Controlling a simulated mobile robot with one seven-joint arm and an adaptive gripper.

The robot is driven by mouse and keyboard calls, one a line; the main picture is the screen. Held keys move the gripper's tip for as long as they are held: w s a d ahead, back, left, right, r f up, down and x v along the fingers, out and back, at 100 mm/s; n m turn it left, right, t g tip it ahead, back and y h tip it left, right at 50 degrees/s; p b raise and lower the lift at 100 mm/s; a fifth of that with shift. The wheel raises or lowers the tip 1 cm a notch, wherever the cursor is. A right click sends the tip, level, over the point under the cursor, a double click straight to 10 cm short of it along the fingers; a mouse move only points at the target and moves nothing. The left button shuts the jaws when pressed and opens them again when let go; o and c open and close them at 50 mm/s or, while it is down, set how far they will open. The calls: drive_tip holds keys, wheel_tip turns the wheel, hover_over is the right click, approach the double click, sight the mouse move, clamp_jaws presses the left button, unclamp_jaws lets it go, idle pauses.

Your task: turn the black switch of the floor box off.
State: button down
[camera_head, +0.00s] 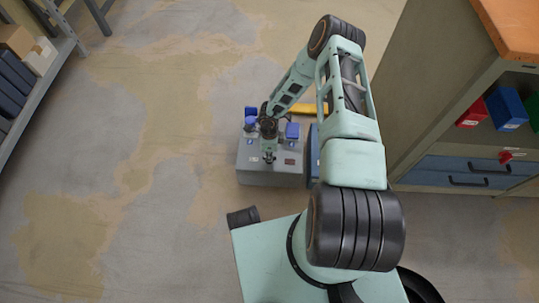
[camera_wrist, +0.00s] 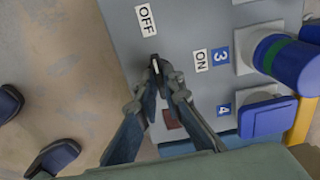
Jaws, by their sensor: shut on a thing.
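The grey floor box (camera_head: 272,179) stands on the floor below my arm, and its top face fills much of the wrist view (camera_wrist: 112,15). The small black switch (camera_wrist: 155,63) is on that face, near an "OFF" label (camera_wrist: 145,19) and an "ON" label (camera_wrist: 200,60). My gripper (camera_wrist: 160,76) is shut on the switch, with its fingertips meeting at it. In the head view my gripper (camera_head: 268,156) reaches down to the box top and hides the switch. A light line shows on the switch; its exact setting I cannot tell.
Blue-capped sockets (camera_head: 292,131) stand on the box; in the wrist view one has a blue plug with a green ring (camera_wrist: 287,59), near a square blue cover (camera_wrist: 267,118). A dark red panel (camera_wrist: 172,118) lies beside my fingers. A cabinet (camera_head: 430,125) stands right, shelves (camera_head: 43,60) left.

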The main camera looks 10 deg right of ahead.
drive_tip(key=c, duration=2.1)
unclamp_jaws()
wheel_tip(320, 180, up, 12)
drive_tip(key=shift+r, duration=0.1)
